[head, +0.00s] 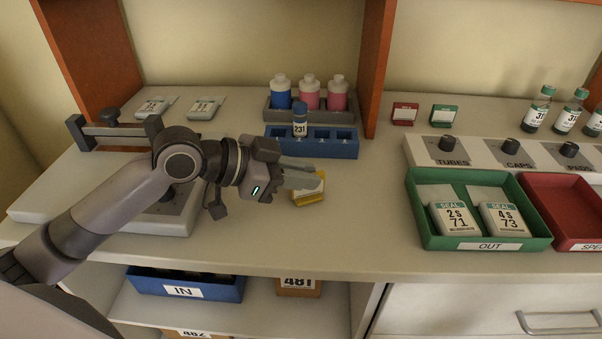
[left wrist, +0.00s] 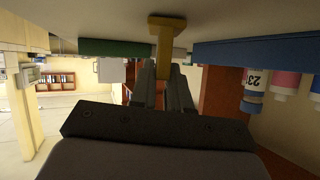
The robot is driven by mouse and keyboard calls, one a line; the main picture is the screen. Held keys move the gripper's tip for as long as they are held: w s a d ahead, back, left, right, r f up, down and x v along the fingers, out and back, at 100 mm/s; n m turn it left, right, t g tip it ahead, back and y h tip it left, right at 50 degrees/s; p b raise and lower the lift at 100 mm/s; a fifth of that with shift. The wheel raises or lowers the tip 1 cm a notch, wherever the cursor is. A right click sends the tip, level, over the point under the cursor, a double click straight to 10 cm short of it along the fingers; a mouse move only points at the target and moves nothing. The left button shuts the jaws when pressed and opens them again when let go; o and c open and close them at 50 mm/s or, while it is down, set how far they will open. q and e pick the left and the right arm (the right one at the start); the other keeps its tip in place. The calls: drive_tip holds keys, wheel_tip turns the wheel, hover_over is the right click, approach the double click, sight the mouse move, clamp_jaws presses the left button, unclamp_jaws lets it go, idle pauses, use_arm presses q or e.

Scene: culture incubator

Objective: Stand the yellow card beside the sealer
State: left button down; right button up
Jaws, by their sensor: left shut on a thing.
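The small yellow card (head: 308,199) has a white face and is at the bench top, right of the sealer and in front of the blue rack. My left gripper (head: 303,179) is shut on it, and its fingers hide part of the card. In the left wrist view the yellow card (left wrist: 166,36) shows between the tips of the left gripper (left wrist: 165,68), close to the bench surface. I cannot tell whether it touches the bench. The sealer (head: 150,226), a pale base with a dark bar, is at the left, partly hidden by my arm. My right gripper is not in view.
A blue rack (head: 345,149) holding one vial (head: 300,120) is just behind the card. A green OUT tray (head: 484,244) with pouches stands at the right, beside a red tray (head: 565,205). Red (head: 405,113) and green (head: 444,115) cards stand at the back. Bench between card and green tray is clear.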

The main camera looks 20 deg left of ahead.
use_arm(q)
drive_tip(key=shift+f, duration=0.15)
drive_tip(key=c, duration=1.1)
unclamp_jaws()
drive_tip(key=shift+r, duration=0.2)
drive_tip(key=b+v, duration=0.1)
drive_tip(key=v, duration=1.1)
